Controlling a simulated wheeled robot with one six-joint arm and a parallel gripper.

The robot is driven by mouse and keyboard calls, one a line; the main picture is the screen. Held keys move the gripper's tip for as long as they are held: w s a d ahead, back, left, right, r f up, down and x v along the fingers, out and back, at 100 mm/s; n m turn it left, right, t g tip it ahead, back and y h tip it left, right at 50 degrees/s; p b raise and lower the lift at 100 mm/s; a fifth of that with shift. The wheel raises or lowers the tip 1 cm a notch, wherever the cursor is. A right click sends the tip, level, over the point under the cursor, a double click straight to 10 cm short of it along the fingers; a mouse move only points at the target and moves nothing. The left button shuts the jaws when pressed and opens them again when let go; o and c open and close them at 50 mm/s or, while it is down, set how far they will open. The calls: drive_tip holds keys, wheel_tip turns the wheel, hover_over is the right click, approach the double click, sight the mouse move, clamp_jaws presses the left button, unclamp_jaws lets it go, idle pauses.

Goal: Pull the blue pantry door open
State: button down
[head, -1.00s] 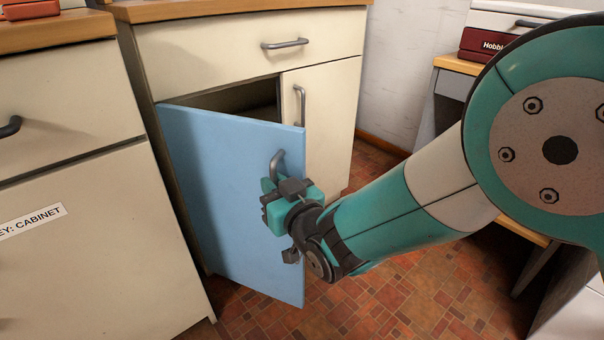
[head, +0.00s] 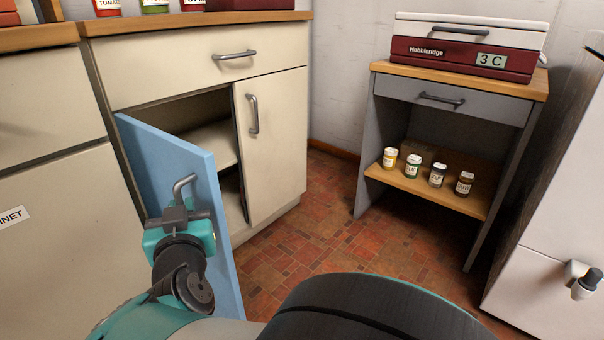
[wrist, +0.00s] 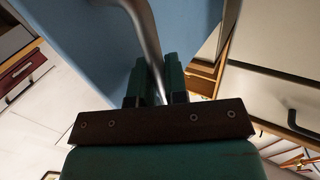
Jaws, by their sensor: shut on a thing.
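The blue pantry door (head: 172,190) stands well open on the left of the cream cabinet, hinged at its left edge. Its curved metal handle (head: 182,186) is near the free edge. My gripper (head: 184,212) is at the handle and shut on it. In the wrist view, the handle (wrist: 146,40) runs down between the two green fingers (wrist: 157,85), with the blue door face (wrist: 80,40) behind. The shelf (head: 212,143) inside the cabinet shows past the door. The lower part of the door is partly hidden by my arm.
A cream door (head: 272,150) beside the opening is shut, and a drawer (head: 210,75) above it is shut. A grey side table (head: 445,105) with several jars on its shelf stands at the right. Tiled floor (head: 320,215) lies clear between them.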

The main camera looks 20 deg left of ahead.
drive_tip(key=shift+s+a+f, duration=0.1)
drive_tip(key=shift+s+a, duration=0.05)
drive_tip(key=shift+s, duration=0.4)
drive_tip(key=c, duration=1.2)
unclamp_jaws()
drive_tip(key=shift+a, duration=0.15)
drive_tip(key=shift+o, duration=0.2)
